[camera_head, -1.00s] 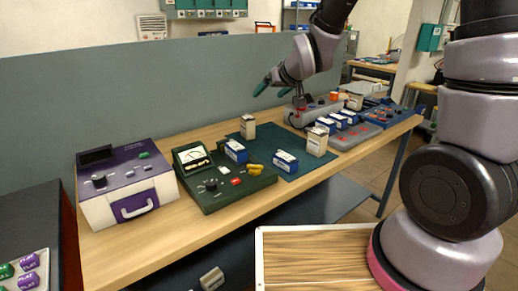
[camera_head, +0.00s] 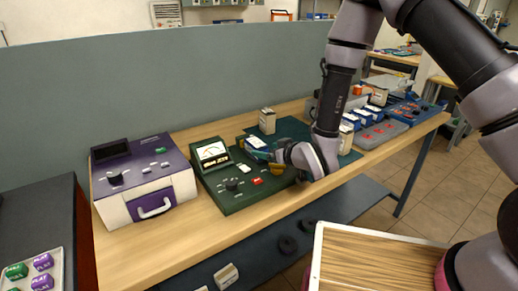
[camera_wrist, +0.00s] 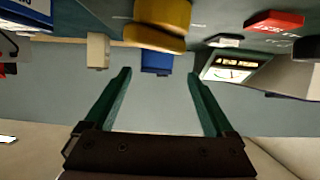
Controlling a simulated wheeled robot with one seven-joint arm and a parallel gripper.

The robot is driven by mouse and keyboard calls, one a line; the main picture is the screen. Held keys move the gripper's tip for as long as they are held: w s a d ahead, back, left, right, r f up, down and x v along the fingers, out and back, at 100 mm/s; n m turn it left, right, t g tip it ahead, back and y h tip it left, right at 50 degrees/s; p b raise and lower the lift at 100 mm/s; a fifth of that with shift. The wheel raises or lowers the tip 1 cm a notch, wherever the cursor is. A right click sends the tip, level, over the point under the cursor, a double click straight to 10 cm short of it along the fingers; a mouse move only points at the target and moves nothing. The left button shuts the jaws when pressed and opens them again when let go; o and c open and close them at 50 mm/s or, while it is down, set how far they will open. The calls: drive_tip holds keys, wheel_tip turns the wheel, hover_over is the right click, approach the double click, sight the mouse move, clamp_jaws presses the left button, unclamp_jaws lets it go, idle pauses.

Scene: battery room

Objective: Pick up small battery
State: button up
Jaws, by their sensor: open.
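Which item is the small battery I cannot tell for certain. A blue box-shaped battery with a pale top (camera_head: 257,142) stands beside the green meter unit (camera_head: 228,202), partly hidden by my gripper. In the wrist view a blue block (camera_wrist: 157,63) shows beyond a yellow rounded object (camera_wrist: 160,18). My gripper (camera_head: 264,156) is low over the bench by the meter. In the wrist view my gripper (camera_wrist: 158,76) has its two teal fingers wide apart, with nothing held between them. A cream box-shaped battery (camera_head: 267,121) stands behind on the dark mat; my arm hides part of the mat.
A purple and white device (camera_head: 142,178) stands left on the wooden bench. Blue batteries (camera_head: 366,117) and a grey tray with red marks (camera_head: 381,134) are at the right. A grey partition (camera_head: 150,95) runs behind the bench. A wood-topped tray (camera_head: 375,262) is in front.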

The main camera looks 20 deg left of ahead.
sight(258, 145)
drive_tip(key=x, duration=0.7)
drive_tip(key=shift+w+d, duration=0.2)
drive_tip(key=shift+d, duration=0.05)
drive_tip(key=shift+r, duration=0.1)
clamp_jaws()
